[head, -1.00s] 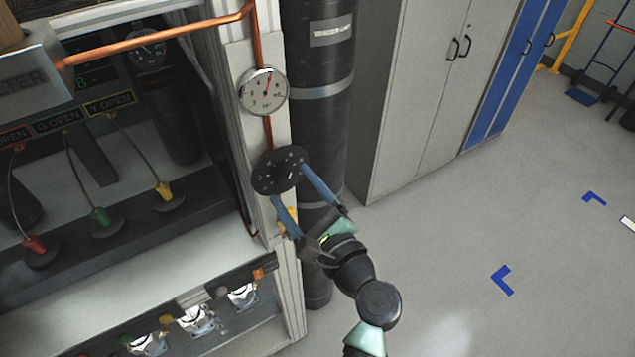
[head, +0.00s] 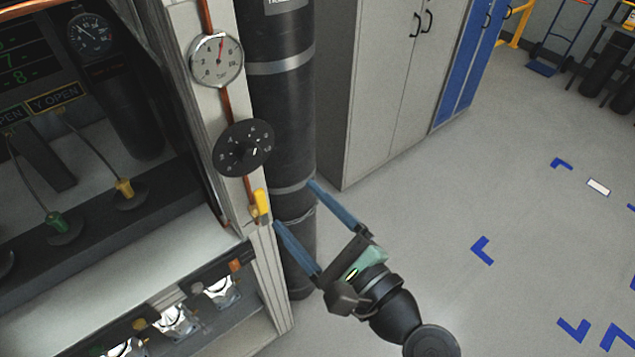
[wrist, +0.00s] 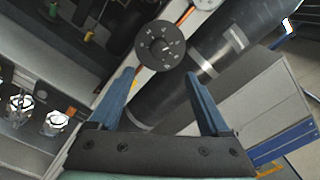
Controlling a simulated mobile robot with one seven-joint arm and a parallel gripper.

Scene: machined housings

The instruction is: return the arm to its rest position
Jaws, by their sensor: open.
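My gripper (head: 293,205) is open and empty, with its two blue fingers spread apart. In the head view it is in front of the black vertical pipe, below and to the right of the black round dial (head: 243,148), and clear of it. In the wrist view the dial (wrist: 160,46) shows beyond and between the fingertips, with nothing between the jaws. My wrist and forearm run down to the lower right of the head view.
A pressure gauge (head: 216,60) sits above the dial and a yellow lever (head: 262,203) below it. The black pipe (head: 280,120) stands close behind my gripper. Grey cabinets (head: 375,90) are farther back. Open floor (head: 420,220) lies to the right.

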